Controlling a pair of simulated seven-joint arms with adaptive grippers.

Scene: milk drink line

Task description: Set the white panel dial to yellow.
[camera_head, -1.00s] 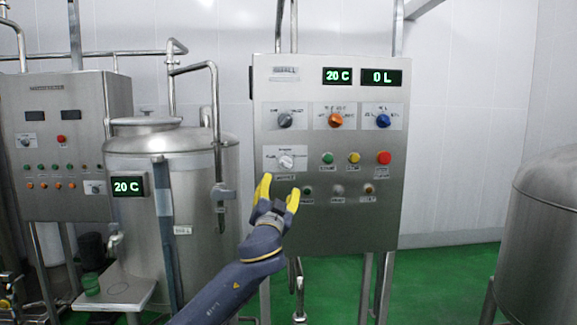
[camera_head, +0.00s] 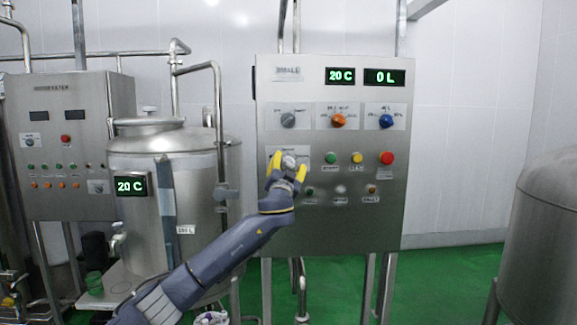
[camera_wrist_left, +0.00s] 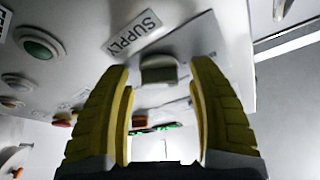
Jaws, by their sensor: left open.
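The white panel dial (camera_head: 289,160) sits on a pale label plate at the lower left of the grey control panel (camera_head: 330,235). My left gripper (camera_head: 288,166) is open in front of it, with one yellow finger on each side. In the left wrist view the dial's knob (camera_wrist_left: 158,70) shows between the open fingertips (camera_wrist_left: 160,78), with a gap on both sides. A SUPPLY label (camera_wrist_left: 132,32) is beside it. The gripper partly hides the dial and its plate, and I cannot read its colour setting. My right gripper is not in view.
An orange dial (camera_head: 338,120), a blue dial (camera_head: 386,121) and a grey dial (camera_head: 289,120) are above. Green (camera_head: 330,158), yellow (camera_head: 357,158) and red (camera_head: 386,158) buttons are to the right. A steel tank (camera_head: 200,165) stands left of the panel.

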